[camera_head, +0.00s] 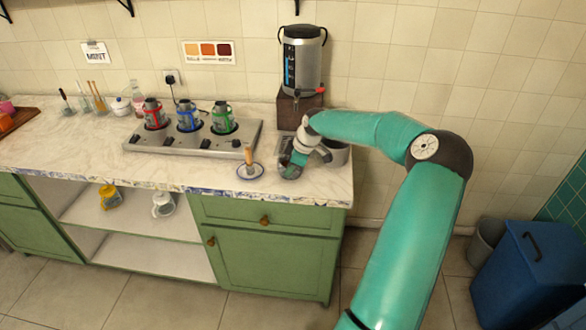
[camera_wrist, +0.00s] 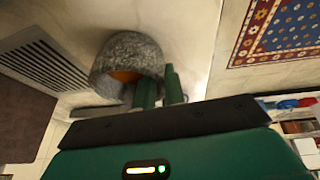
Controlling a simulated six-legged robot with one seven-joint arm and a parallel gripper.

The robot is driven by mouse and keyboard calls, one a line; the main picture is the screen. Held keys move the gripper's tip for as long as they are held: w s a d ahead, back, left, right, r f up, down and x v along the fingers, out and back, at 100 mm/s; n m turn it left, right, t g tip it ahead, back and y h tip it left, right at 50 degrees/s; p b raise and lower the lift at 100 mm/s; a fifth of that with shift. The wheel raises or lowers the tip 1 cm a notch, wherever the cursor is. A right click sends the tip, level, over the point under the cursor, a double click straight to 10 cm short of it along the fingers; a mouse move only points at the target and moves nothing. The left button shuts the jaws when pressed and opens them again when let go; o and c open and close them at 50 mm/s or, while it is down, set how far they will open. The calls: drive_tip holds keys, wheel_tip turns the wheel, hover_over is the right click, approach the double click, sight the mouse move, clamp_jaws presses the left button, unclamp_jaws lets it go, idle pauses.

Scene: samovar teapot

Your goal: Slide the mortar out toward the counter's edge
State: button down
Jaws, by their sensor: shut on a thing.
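The mortar (camera_wrist: 128,48) is a speckled grey stone bowl in the wrist view, with something orange-brown showing in its opening. My gripper (camera_wrist: 160,82) has its two green fingers at the bowl's right side, shut on its wall. In the head view my gripper (camera_head: 291,168) is low over the right part of the counter (camera_head: 315,188), near its front edge. There the hand hides most of the mortar, and its outline is hard to make out.
A samovar (camera_head: 303,62) stands on a brown block behind my gripper; a slotted grate (camera_wrist: 45,60) lies beside the mortar. A grey pot (camera_head: 338,153) stands right. Cups sit on a metal stand (camera_head: 195,143).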

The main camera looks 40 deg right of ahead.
drive_tip(key=c, duration=1.4)
unclamp_jaws()
drive_tip(key=shift+w, duration=0.15)
drive_tip(key=v, duration=1.3)
drive_tip(key=shift+d+r, duration=0.1)
drive_tip(key=shift+r, duration=0.25)
